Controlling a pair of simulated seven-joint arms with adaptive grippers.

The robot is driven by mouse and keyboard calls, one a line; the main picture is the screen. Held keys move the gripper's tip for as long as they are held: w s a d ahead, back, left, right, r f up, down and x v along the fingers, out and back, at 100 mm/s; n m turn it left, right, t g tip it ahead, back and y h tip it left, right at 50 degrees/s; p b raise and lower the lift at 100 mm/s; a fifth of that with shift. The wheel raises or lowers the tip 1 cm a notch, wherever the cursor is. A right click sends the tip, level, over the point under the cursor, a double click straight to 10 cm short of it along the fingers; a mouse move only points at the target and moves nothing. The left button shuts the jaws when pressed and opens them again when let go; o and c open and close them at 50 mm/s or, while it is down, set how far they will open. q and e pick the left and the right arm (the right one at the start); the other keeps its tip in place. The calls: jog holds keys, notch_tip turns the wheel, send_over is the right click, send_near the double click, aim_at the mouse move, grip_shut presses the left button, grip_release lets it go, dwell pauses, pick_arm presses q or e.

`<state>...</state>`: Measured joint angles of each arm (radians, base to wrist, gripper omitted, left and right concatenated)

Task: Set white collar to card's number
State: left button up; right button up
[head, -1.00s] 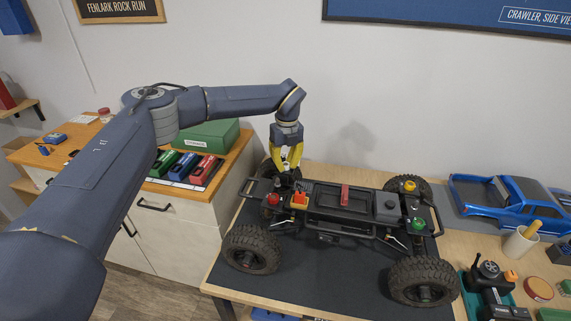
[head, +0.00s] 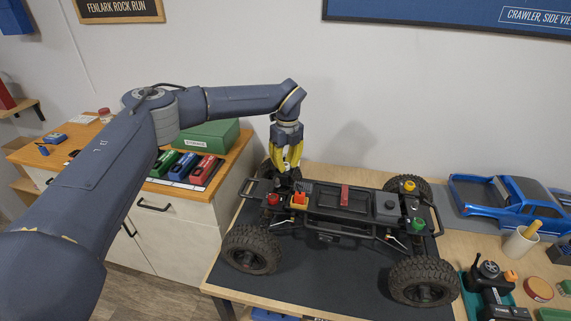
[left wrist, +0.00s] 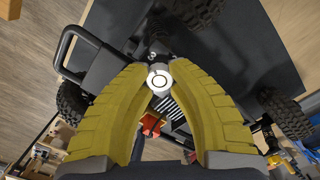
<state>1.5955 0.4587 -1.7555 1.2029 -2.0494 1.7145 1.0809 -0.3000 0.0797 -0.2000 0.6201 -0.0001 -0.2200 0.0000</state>
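The white collar (left wrist: 160,79) shows in the left wrist view as a pale round top with a dark ring, at a corner of the crawler (head: 345,208). The yellow fingertips of my left gripper (left wrist: 161,70) press in on it from both sides, so the gripper looks shut on it. I cannot read any number on the collar. No card with a readable number shows. My right gripper is not in view.
Red (head: 273,198), yellow (head: 409,186) and green (head: 418,224) caps stand at the other corners. The crawler is on a dark mat (head: 310,275). A blue body shell (head: 510,203) and a controller (head: 490,285) lie right. A green box (head: 208,137) stands left.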

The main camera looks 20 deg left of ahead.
aim_at(287, 165)
pick_arm(q)
jog(key=o, duration=0.6)
jog(key=shift+o, duration=0.2)
notch_tip(287, 165, up, 12)
jog(key=shift+d, duration=0.25)
jog(key=shift+s, duration=0.1)
